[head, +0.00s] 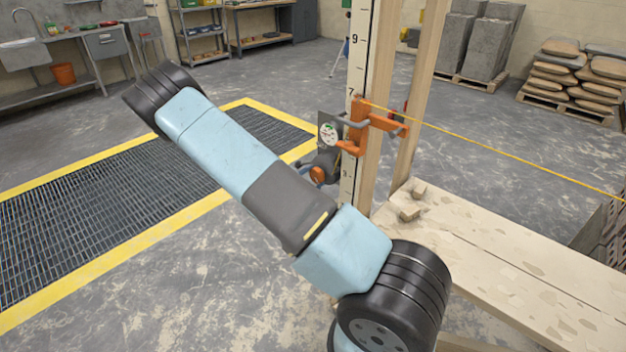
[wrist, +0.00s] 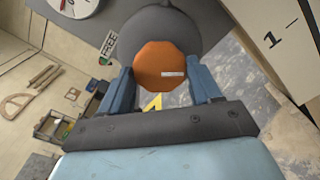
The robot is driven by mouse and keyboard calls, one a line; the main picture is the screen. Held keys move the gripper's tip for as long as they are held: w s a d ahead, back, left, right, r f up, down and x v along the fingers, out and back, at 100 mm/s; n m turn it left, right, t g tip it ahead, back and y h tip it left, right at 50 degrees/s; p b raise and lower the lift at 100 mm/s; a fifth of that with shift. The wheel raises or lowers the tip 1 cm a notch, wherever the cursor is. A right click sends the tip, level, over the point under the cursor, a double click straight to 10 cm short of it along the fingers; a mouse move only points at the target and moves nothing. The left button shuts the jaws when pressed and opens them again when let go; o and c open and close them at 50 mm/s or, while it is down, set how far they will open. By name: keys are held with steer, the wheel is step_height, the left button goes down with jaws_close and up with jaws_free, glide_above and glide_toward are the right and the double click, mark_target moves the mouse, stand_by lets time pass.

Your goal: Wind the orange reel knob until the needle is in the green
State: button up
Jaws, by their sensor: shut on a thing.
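The orange reel knob (wrist: 162,66) sits on a dark round reel body (wrist: 158,28) in the wrist view. My gripper (wrist: 162,82) is shut on the knob, with one blue finger on each side of it. The knob also shows in the head view (head: 318,174), partly hidden by my arm. In the wrist view only the lower part of the dial (wrist: 76,5) shows, with red marks. I cannot tell where the needle points.
A numbered staff (head: 347,185) and wooden posts (head: 415,90) stand beside the reel. A yellow line (head: 490,150) runs from the bracket to the right. A plank platform (head: 500,270) with mortar lumps lies at right. A yellow-edged floor grate (head: 100,215) lies left.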

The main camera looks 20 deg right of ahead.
steer(key=m, duration=0.6)
steer(key=shift+w+a, duration=0.15)
steer(key=shift+a, duration=0.05)
steer(key=m, duration=0.4)
steer(key=shift+f+m, duration=0.1)
steer(key=shift+m, duration=0.5)
steer(key=shift+s, duration=0.2)
steer(key=o, duration=0.8)
steer(key=shift+f, duration=0.1)
steer(key=shift+o, duration=1.3)
steer(key=shift+w+d, duration=0.1)
steer(key=v, duration=1.4)
